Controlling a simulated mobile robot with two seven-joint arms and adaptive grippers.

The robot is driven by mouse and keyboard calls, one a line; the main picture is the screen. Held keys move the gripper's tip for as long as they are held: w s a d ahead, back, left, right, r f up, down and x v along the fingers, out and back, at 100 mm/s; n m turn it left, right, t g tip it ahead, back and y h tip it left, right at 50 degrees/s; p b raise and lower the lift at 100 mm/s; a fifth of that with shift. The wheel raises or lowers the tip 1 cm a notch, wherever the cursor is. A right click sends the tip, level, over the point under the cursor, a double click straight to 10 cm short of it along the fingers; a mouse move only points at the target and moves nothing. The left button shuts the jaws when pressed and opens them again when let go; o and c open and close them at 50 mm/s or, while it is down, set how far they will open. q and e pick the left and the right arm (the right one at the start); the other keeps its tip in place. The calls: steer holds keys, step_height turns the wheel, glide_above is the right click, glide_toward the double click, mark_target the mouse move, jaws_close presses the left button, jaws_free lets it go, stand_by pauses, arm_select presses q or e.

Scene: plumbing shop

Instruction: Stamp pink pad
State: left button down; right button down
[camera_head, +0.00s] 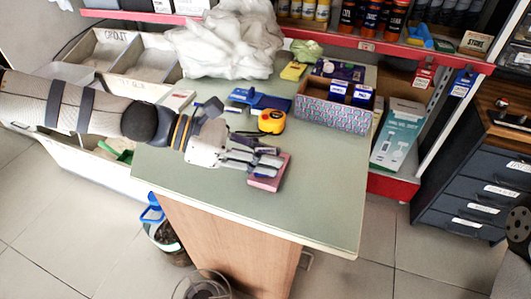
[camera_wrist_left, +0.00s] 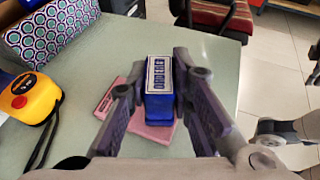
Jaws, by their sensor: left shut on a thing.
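The pink pad (camera_head: 269,182) lies on the green-grey table top, partly under the fingers of my left gripper (camera_head: 262,160). In the left wrist view the pink pad (camera_wrist_left: 158,137) shows behind and around a blue stamp (camera_wrist_left: 158,105) with a white label on its top. My left gripper (camera_wrist_left: 160,100) is shut on the blue stamp, one finger on each side. The stamp is upright over the pad; whether its underside touches the pad is hidden. In the head view the fingers hide the held stamp.
A yellow tape measure (camera_head: 271,121) and a blue item (camera_head: 260,99) lie behind the gripper. A patterned box (camera_head: 332,115) holds other blue stamps at the table's back right. A white bag (camera_head: 228,45) sits at the back. The table's front right is clear.

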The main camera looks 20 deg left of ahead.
arm_select(q)
steer(key=shift+f, duration=0.65)
arm_select(e)
steer(key=shift+s+f, duration=0.2)
steer(key=shift+f, duration=0.05)
stand_by(0.8)
